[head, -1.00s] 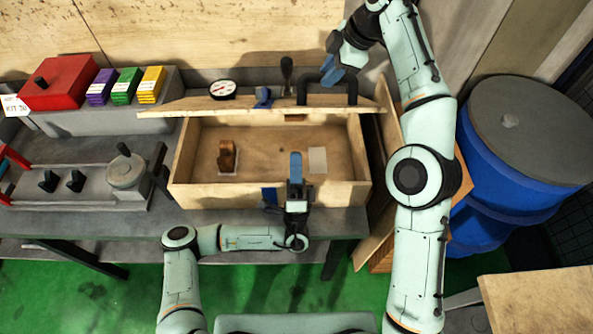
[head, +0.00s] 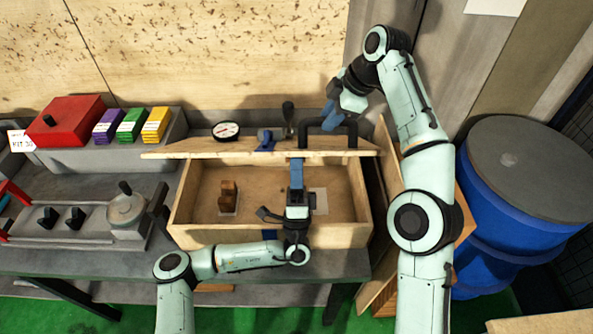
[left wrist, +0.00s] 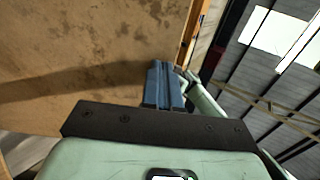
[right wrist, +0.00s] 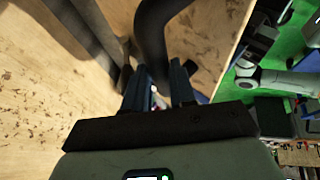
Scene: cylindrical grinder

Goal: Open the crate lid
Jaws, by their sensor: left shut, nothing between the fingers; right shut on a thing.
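The wooden crate (head: 350,233) stands on the bench with its inside showing. Its wooden lid (head: 220,149) is raised along the crate's back side and looks nearly edge-on in the head view. The lid has a black bar handle (head: 346,128). My right gripper (head: 329,114) is shut on the handle at the back right; the handle also shows at its fingers in the right wrist view (right wrist: 155,30). My left gripper (head: 296,163) is shut and empty over the crate, its blue fingertips close to the lid's lower face. Contact with the lid cannot be told.
A brown block (head: 228,194) and a pale pad (head: 319,201) lie in the crate. A dial gauge (head: 227,130) sits behind the lid. A red box (head: 66,125) and coloured packs (head: 130,125) stand back left. A blue barrel (head: 520,210) is at right.

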